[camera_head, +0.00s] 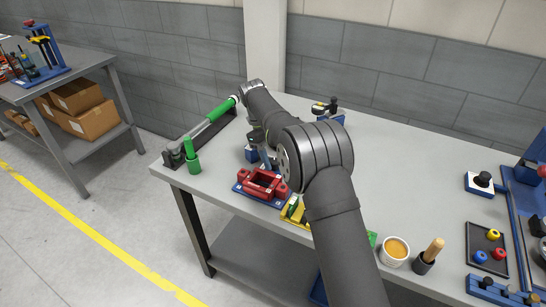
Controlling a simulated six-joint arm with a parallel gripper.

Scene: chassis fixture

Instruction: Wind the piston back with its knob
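A red block-shaped frame (262,184) with a dark opening in its middle sits on a blue base plate (240,189) near the table's front edge. Rounded red parts stand at its ends; I cannot tell which part is the piston or its knob. My gripper (266,161) points down just behind the red frame, beside a small blue part (251,155). My own arm covers much of the gripper, so its fingers and any contact are not clear.
A green-handled bar (221,109) runs along the left on a dark stand, with a green cylinder (192,158) beside it. A yellow part (293,210) stands right of the red frame. A cup (395,252) and a tray (487,249) are further right.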

